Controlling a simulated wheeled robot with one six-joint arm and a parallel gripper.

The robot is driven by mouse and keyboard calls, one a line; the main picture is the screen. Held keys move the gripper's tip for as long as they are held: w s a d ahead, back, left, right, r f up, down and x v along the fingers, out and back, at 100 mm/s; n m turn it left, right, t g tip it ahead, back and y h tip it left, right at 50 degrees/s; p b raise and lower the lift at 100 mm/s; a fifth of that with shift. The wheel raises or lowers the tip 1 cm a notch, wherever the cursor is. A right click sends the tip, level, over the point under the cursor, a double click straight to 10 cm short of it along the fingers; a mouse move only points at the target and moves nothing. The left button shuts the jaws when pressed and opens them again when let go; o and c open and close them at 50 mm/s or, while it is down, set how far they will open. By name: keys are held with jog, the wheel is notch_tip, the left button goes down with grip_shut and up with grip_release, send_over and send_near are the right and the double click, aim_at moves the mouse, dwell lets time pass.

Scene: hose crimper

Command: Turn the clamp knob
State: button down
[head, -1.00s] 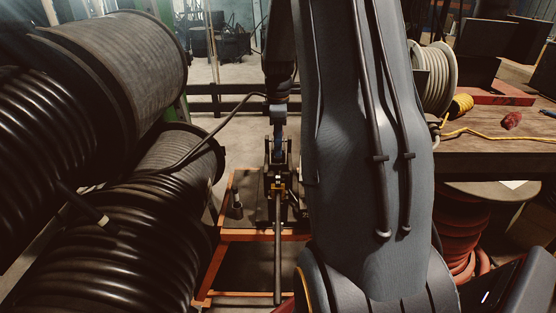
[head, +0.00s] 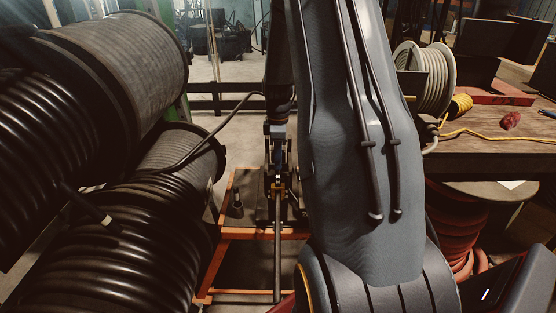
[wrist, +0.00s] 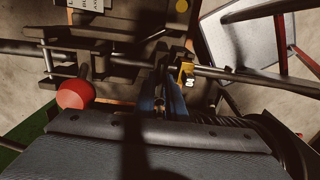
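The hose crimper (head: 277,190) stands on an orange-framed cart, with a long handle reaching down toward me. In the wrist view a round red knob (wrist: 75,94) sits at the crimper's left side; I take it for the clamp knob. My gripper (wrist: 163,92) points down at the crimper's middle, right of the red knob and apart from it. Its two bluish fingers are in deep shadow, and I cannot tell whether they touch or hold anything. In the head view my gripper is over the crimper, its fingertips unclear, and the red knob cannot be made out.
Large black hose reels (head: 100,225) fill the left side. A wooden workbench (head: 500,150) with a cable spool (head: 438,78) and yellow rope stands at the right. The cart's orange frame (head: 262,233) surrounds the crimper. A yellow fitting (wrist: 187,72) sits right of my fingers.

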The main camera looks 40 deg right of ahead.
jog(key=shift+m, duration=0.4)
jog(key=m, duration=0.3)
jog(key=shift+p, duration=0.35)
jog(key=m, duration=0.3)
jog(key=shift+m, duration=0.4)
jog(key=m, duration=0.3)
jog(key=shift+m, duration=0.3)
jog(key=m, duration=0.3)
jog(key=shift+m, duration=0.3)
jog(key=m, duration=1)
jog(key=shift+m, duration=2.5)
